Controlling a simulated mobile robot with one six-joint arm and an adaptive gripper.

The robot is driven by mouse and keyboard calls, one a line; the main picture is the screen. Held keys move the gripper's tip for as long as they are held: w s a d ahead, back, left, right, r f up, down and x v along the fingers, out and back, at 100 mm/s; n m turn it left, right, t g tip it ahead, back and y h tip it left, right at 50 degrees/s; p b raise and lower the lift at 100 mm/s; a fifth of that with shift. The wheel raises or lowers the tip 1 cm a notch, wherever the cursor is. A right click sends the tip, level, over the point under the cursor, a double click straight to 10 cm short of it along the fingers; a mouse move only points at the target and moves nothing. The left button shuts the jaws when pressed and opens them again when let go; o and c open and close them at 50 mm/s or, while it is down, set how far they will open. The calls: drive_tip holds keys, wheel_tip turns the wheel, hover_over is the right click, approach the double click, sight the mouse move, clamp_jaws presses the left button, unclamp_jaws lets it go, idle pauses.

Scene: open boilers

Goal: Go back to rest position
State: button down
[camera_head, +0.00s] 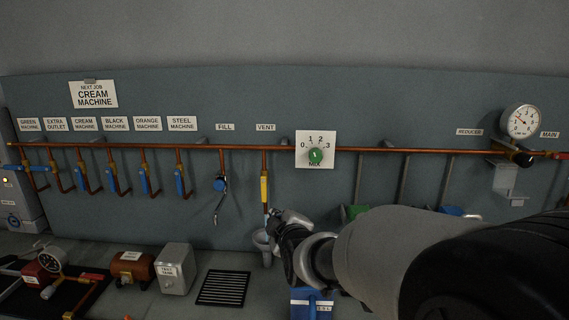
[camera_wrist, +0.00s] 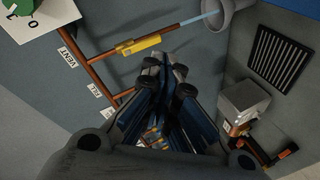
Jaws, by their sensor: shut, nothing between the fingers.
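My gripper (camera_head: 275,221) is in front of the wall panel, just below and right of the yellow vent valve handle (camera_head: 264,189). My arm reaches in from the lower right. In the wrist view my gripper (camera_wrist: 165,62) has its fingertips together with nothing between them. The yellow handle (camera_wrist: 140,46) lies along the copper vent pipe just past the fingertips there. I cannot tell whether they touch. The handle stands in line with the pipe. A grey funnel (camera_head: 261,239) sits below the pipe end, partly hidden by my gripper.
A copper main pipe (camera_head: 230,148) runs across the panel, with several blue-handled valves at left. A white dial plate (camera_head: 316,137) with a green knob is above my gripper. A black grille (camera_head: 222,288) and a grey tank box (camera_head: 175,270) are on the bench.

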drive_tip(key=s+d+f+m+g+h, duration=0.1)
drive_tip(key=s+d+m+g, duration=0.2)
drive_tip(key=s, duration=0.9)
drive_tip(key=s+d+f+m+g+h, duration=0.1)
drive_tip(key=s+d+f+m+g, duration=0.1)
drive_tip(key=s+d+m, duration=0.5)
drive_tip(key=s+d+f+m+g+h, duration=0.1)
drive_tip(key=s+d+m+g, duration=0.3)
drive_tip(key=s, duration=1.5)
drive_tip(key=d+f, duration=0.1)
drive_tip(key=d, duration=0.1)
drive_tip(key=shift+s+d+f+m, duration=0.15)
drive_tip(key=shift+d+m, duration=0.2)
drive_tip(key=shift+m, duration=0.05)
